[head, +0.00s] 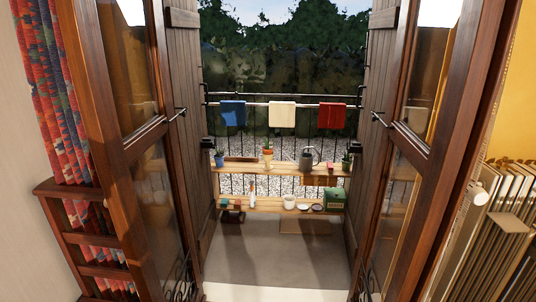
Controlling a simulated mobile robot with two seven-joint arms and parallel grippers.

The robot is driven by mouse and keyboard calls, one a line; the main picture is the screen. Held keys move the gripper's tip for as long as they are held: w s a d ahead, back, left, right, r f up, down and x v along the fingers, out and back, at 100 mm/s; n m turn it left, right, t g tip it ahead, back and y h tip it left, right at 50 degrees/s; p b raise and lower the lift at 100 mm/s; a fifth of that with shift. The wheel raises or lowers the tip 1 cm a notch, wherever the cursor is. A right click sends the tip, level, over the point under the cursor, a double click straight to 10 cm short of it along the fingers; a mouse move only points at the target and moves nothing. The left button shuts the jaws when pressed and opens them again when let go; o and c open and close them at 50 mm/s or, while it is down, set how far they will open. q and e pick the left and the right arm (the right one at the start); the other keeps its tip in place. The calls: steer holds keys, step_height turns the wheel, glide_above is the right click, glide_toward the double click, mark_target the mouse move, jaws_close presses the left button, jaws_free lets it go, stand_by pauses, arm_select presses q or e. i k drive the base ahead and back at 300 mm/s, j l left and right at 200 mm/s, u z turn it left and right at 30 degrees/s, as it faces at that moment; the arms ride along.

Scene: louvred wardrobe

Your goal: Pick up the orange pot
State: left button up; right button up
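The orange pot (267,152) is small in the picture and stands upright on the upper wooden shelf of a rack on the balcony, beyond the open doors. A small green plant seems to grow from it. Neither of my grippers shows in the head view, and nothing is seen touching the pot.
The upper shelf (240,167) also holds a blue pot (219,159) and a grey watering can (307,159). A green box (335,199) stands on the lower shelf. Open door leaves (130,150) flank the opening; the balcony floor (275,262) is largely clear.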

mark_target(268, 153)
steer(key=i+z, duration=0.1)
steer(key=z, duration=0.35)
steer(key=i+j+z, duration=0.1)
steer(key=z, duration=0.35)
steer(key=i+j+z, duration=0.1)
steer(key=z, duration=0.35)
steer(key=j+z, duration=0.1)
steer(key=z, duration=0.35)
steer(key=i+j+z, duration=0.1)
steer(key=z, duration=0.35)
steer(key=j+z, duration=0.15)
steer(key=j, duration=0.5)
steer(key=j+z, duration=0.15)
steer(key=j, duration=0.5)
steer(key=k+j+z, duration=0.15)
steer(key=j, duration=0.5)
steer(key=j+z, duration=0.2)
steer(key=j, duration=0.75)
steer(key=j+z, duration=0.1)
steer(key=j, duration=1.8)
steer(key=i, duration=0.05)
